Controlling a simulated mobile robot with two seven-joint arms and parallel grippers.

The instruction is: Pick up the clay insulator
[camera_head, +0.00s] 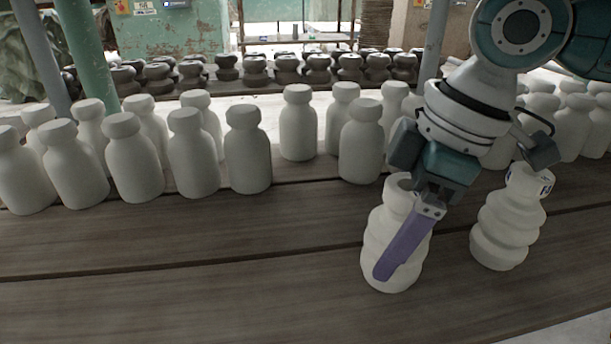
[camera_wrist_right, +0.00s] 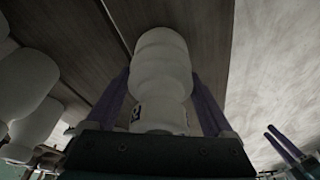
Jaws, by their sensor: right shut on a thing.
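A white ridged clay insulator (camera_head: 378,262) stands upright near the front of the wooden table in the head view, and I see no clear gap under it. My right gripper (camera_head: 402,242) is shut on it, with one purple finger across its front. In the right wrist view the insulator (camera_wrist_right: 162,70) sits between both purple fingers. The far finger is hidden in the head view. A second ridged insulator (camera_head: 508,222) stands just to the right. My left gripper (camera_wrist_right: 284,144) shows small at the right of the wrist view, its two fingers apart and nothing between them.
Several smooth white bottle-shaped pieces (camera_head: 248,150) stand in rows behind and to the left. More white pieces (camera_head: 574,125) stand at the right back. Dark pieces (camera_head: 288,68) line a farther table. The table's front left (camera_head: 180,270) is clear.

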